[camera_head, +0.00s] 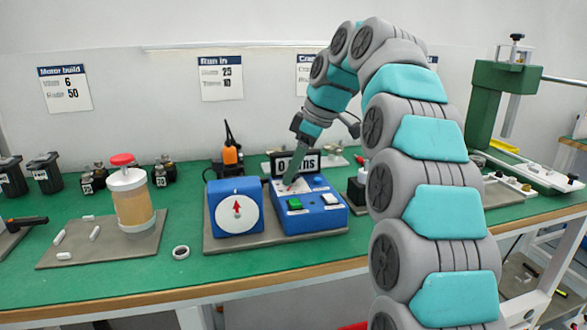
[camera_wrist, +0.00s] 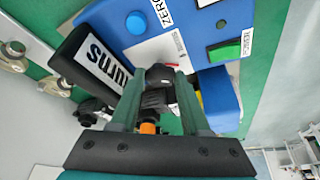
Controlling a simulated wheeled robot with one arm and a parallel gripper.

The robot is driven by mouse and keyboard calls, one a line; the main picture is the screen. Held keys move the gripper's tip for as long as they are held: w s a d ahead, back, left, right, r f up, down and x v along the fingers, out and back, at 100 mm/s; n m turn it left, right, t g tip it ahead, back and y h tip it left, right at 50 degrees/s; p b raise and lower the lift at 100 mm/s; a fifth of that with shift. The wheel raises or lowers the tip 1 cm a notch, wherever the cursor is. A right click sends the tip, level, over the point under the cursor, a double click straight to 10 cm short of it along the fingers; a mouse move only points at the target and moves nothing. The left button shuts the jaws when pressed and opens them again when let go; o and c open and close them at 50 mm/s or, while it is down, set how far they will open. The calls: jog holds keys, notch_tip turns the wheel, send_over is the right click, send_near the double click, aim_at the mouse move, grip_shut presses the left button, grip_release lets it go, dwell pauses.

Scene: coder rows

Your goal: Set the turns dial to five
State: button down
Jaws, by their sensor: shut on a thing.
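A blue console (camera_head: 318,216) stands on a grey mat, with a black display labelled "turns" (camera_head: 297,163) along its back edge. The display also shows in the wrist view (camera_wrist: 98,62). My gripper (camera_head: 289,186) reaches down onto the console's top from behind. In the wrist view my gripper (camera_wrist: 162,80) is shut on a small black knob (camera_wrist: 160,73) with a red mark, the turns dial. The fingers cover most of the dial, and its setting cannot be read.
A white-faced gauge (camera_head: 236,208) with a red pointer stands left of the console. The console's top has a green button (camera_head: 294,204) and a white button (camera_head: 330,199).

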dwell(0.4)
jog(key=shift+c, duration=1.9)
grip_release()
jog(key=shift+r, duration=0.15)
